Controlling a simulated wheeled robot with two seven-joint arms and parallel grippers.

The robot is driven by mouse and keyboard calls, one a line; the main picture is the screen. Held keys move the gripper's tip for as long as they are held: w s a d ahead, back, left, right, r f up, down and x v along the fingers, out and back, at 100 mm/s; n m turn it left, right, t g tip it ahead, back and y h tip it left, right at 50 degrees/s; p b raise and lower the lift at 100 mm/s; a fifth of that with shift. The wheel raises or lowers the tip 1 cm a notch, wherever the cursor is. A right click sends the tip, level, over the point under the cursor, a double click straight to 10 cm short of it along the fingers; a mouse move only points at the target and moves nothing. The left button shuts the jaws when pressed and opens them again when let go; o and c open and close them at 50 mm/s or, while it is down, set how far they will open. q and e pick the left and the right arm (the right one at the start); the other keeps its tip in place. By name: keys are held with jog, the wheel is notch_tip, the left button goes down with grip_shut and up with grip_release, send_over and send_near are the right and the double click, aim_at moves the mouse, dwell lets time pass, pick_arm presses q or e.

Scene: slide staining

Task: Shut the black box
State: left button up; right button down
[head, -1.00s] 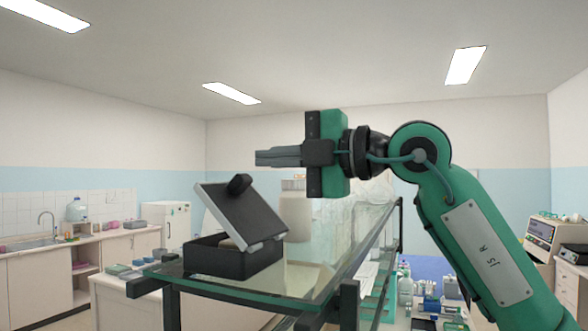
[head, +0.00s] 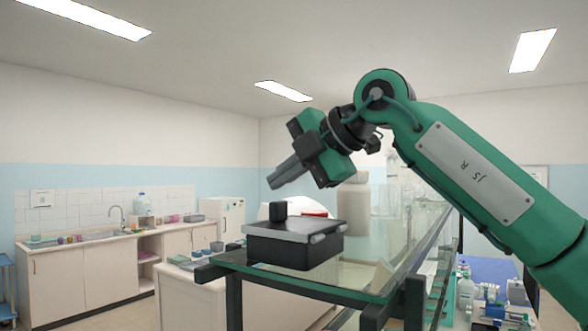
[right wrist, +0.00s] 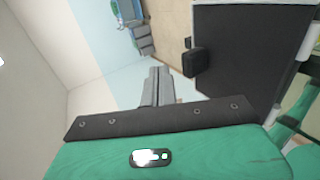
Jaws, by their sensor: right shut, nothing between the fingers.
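The black box (head: 290,252) sits on the glass shelf near its front left corner in the head view. Its lid (head: 297,229) lies flat over the top, with a black knob (head: 279,210) standing up at its left end. The lid looks closed, though a very small gap could not be told. In the right wrist view the dark lid (right wrist: 245,55) fills the upper right, and its knob (right wrist: 194,63) shows too. My right gripper (head: 273,185) is shut and empty, tilted down to the left, above the box and apart from the knob. My left gripper is out of view.
The glass shelf (head: 345,290) runs back to the right on a dark frame. A pale jar (head: 353,205) and other glassware stand behind the box. A counter with a sink (head: 85,237) is far to the left. The air left of the box is free.

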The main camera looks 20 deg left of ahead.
jog(key=shift+a+f, duration=0.4)
jog(key=shift+a, duration=0.05)
jog(key=shift+w+f, duration=0.15)
jog(key=shift+f, duration=0.1)
jog(key=shift+a, duration=0.15)
